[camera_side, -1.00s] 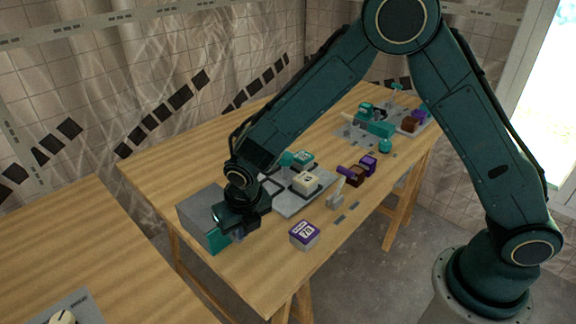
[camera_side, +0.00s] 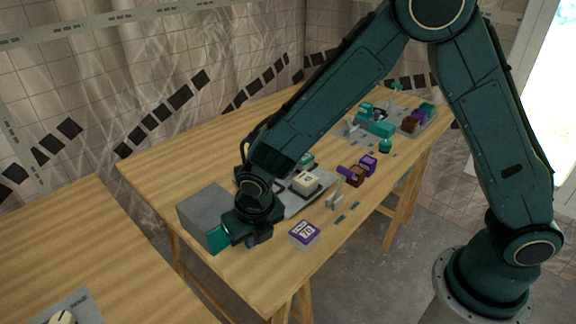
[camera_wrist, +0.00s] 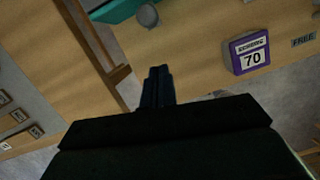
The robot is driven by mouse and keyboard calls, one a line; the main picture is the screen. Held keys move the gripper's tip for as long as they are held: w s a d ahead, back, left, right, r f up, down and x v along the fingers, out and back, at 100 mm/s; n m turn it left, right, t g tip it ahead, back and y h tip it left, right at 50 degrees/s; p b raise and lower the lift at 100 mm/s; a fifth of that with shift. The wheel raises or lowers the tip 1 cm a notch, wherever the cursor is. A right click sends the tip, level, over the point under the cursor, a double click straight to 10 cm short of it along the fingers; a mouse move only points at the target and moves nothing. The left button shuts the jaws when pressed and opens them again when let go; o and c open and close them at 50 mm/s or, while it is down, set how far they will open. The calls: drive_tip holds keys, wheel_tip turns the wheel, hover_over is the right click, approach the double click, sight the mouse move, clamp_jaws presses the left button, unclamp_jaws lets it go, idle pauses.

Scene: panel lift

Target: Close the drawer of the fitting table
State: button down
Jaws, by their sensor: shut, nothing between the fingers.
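The drawer unit is a grey box (camera_side: 203,212) at the near left corner of the fitting table. Its teal drawer front (camera_side: 219,238) shows partly beside my gripper (camera_side: 238,242), which hides the rest, so I cannot tell how far out the drawer is. In the wrist view the teal drawer front (camera_wrist: 118,10) is at the top edge with a round grey knob (camera_wrist: 147,15). My gripper (camera_wrist: 158,72) is shut and empty, its fingertips apart from the knob, over the table edge.
A purple-and-white block marked 70 (camera_wrist: 250,52) stands right of my gripper; it also shows in the side view (camera_side: 304,235). A grey plate with blocks, a small grey stand (camera_side: 336,195) and purple and brown pieces (camera_side: 356,172) lie further right. The fitting table (camera_side: 250,270) is bare at its near corner.

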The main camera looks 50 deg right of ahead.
drive_tip(key=v, duration=0.9)
drive_tip(key=s+d+r+m+t, duration=0.1)
drive_tip(key=s+d+r+m, duration=0.6)
drive_tip(key=d+r+m, duration=0.8)
drive_tip(key=s+d+m+t, duration=0.1)
drive_tip(key=s+d+m, duration=0.4)
drive_tip(key=s+m, duration=0.7)
drive_tip(key=shift+s+m+t+y, duration=0.3)
drive_tip(key=shift+s+m+t, duration=0.1)
drive_tip(key=shift+m, duration=3)
